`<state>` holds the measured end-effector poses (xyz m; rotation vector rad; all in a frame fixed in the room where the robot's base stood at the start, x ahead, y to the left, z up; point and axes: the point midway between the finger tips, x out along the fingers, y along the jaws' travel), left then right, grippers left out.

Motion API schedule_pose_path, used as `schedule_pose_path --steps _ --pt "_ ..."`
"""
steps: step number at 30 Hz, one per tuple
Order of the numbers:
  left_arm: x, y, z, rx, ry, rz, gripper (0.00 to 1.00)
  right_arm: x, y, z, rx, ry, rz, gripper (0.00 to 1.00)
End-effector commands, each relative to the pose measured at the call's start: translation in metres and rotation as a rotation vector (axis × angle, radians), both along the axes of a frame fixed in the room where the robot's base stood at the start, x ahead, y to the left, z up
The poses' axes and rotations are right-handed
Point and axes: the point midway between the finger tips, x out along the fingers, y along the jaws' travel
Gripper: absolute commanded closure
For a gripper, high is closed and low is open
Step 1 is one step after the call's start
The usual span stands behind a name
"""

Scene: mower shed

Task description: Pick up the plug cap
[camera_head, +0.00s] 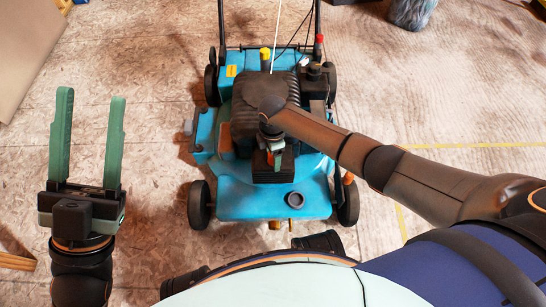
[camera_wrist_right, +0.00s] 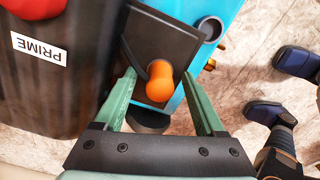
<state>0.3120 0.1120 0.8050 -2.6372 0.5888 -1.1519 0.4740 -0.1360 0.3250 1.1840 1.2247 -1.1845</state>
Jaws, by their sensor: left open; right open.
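An orange knob-like piece with a black curved part, which looks like the plug cap (camera_wrist_right: 160,88), is at a dark block on the front of the blue mower (camera_head: 240,205). In the right wrist view it lies between the two green fingers of my right gripper (camera_wrist_right: 158,77), which is open. A gap shows on both sides of the orange piece. In the head view my right gripper (camera_head: 273,160) is over the mower's front, and it and the arm mostly hide the cap. My left gripper (camera_head: 91,98) is open and empty, left of the mower above the floor.
A dark engine cover (camera_wrist_right: 60,75) with a "PRIME" label and a red part stands close to the left of my right gripper. A round dark-mouthed port (camera_wrist_right: 210,28) is on the blue deck. The speckled floor (camera_head: 150,140) left of the mower is clear.

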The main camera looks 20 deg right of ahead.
Motion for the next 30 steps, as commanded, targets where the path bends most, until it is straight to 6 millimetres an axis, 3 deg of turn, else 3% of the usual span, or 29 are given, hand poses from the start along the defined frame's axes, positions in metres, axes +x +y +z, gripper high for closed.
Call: schedule_pose_path --steps 3,21,30 --pt "0.0000 0.0002 0.0012 -0.005 0.001 0.001 0.50 0.0001 0.0002 0.0011 0.000 0.000 0.000 0.31" --pt "0.0001 0.0012 0.0013 -0.007 0.000 0.002 0.50 -0.0001 0.0000 0.0010 0.000 0.000 0.000 0.99" --pt "-0.0001 0.0012 0.0009 -0.001 0.000 0.001 0.50 -0.0001 -0.0001 0.0010 0.000 0.000 0.000 1.00"
